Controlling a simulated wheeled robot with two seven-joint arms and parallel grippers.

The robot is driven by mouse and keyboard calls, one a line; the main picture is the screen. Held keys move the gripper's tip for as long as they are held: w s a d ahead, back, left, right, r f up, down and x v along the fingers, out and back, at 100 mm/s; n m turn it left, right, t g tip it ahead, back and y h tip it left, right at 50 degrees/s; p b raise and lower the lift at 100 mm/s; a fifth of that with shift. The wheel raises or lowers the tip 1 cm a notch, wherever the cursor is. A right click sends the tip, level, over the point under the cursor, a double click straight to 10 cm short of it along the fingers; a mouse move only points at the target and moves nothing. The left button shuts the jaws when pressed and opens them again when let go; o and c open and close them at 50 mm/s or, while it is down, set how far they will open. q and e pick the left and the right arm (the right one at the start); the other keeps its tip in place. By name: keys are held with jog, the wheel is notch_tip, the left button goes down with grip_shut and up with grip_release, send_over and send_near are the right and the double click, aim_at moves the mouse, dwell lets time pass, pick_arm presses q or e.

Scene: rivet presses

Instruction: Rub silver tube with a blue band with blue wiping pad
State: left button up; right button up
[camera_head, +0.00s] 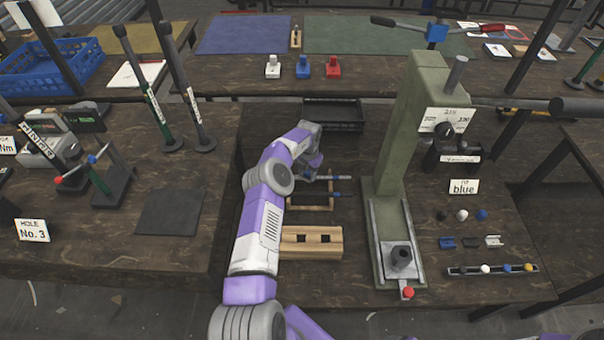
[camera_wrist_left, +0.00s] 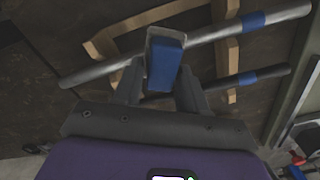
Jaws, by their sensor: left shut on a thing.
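The silver tube with a blue band (camera_wrist_left: 210,36) lies across a wooden rack (camera_wrist_left: 233,60) and runs diagonally through the left wrist view. In the head view the tube (camera_head: 328,178) shows just right of my left gripper (camera_head: 318,177). In the wrist view the left gripper (camera_wrist_left: 161,76) is shut on the blue wiping pad (camera_wrist_left: 165,63), which has a grey holder. The pad overlaps the tube's middle, left of its band; I cannot tell if they touch. A darker tube with a blue band (camera_wrist_left: 248,78) lies on the rack's near side. My right gripper is out of view.
A green press (camera_head: 395,150) stands close right of the rack. Small coloured parts (camera_head: 462,215) lie right of the press. A dark mat (camera_head: 170,211) lies left.

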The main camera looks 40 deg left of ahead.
aim_at(308, 172)
pick_arm(q)
jog(key=shift+r, duration=0.2)
jog(key=shift+r+p, duration=2.25)
jog(key=shift+r, duration=0.6)
jog(key=shift+r, duration=0.1)
jog(key=shift+a+r+p, duration=0.1)
jog(key=shift+r+p, duration=1.15)
jog(key=shift+r, duration=0.25)
jog(key=shift+f, duration=0.1)
